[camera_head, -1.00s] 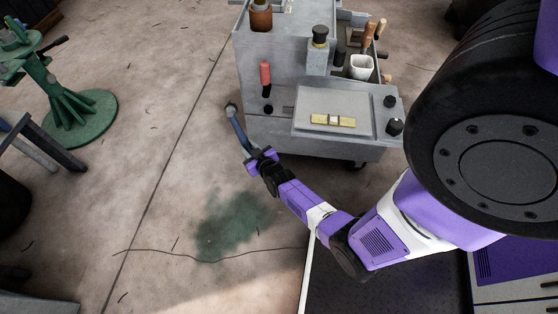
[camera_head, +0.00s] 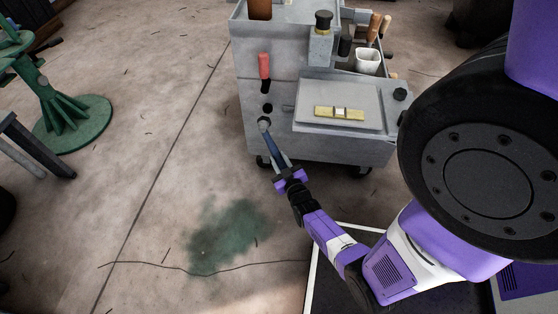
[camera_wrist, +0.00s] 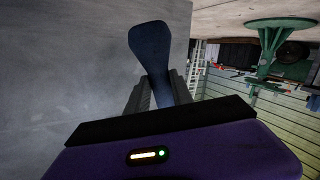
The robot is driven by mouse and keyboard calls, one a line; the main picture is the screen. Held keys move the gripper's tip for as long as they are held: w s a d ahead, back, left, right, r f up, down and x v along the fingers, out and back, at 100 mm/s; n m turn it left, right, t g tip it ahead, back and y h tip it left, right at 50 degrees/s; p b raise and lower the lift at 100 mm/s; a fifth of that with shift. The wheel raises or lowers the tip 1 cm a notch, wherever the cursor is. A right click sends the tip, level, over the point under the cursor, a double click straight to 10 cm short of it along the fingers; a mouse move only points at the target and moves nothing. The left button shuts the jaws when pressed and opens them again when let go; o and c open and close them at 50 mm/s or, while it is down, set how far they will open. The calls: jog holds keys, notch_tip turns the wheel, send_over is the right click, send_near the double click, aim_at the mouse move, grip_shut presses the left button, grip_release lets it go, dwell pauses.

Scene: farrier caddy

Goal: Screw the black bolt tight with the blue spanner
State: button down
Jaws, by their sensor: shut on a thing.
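My gripper (camera_head: 285,171) is shut on the blue spanner (camera_head: 274,145), in front of the grey caddy (camera_head: 340,148). The spanner slants up and left from the jaws, and its grey head (camera_head: 264,123) is at the caddy's left front face. A small dark round thing (camera_head: 267,107), which looks like the black bolt, is on that face just above the head. I cannot tell whether they touch. In the wrist view the blue spanner (camera_wrist: 152,48) rises from between the fingers (camera_wrist: 160,92) beside a grey wall; the bolt is not visible there.
A red-handled tool (camera_head: 264,66) hangs above the dark round thing. A tray (camera_head: 310,118) with a brass-coloured piece (camera_head: 339,113) and black knobs (camera_head: 400,94) sits to the right. A green stand (camera_head: 72,118) is at the left. The floor between is clear.

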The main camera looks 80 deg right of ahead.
jog(key=shift+f, duration=0.1)
jog(key=shift+d+f+b, duration=0.1)
jog(key=shift+d+b, duration=0.55)
jog(key=shift+b, duration=0.05)
jog(key=shift+w+d+b, duration=0.15)
jog(key=shift+d+b, duration=0.75)
jog(key=shift+d, duration=0.35)
jog(key=shift+w+d+b, duration=0.1)
jog(key=shift+d+b, duration=1)
jog(key=shift+d, duration=0.3)
dwell(0.6)
jog(key=w+b, duration=0.1)
jog(key=w+m+b, duration=0.1)
jog(key=w+b, duration=0.1)
jog(key=b, duration=0.1)
jog(key=shift+a+f+m+t+h, duration=0.15)
jog(key=shift+f+m+t+h, duration=0.15)
jog(key=shift+m+t+h, duration=0.1)
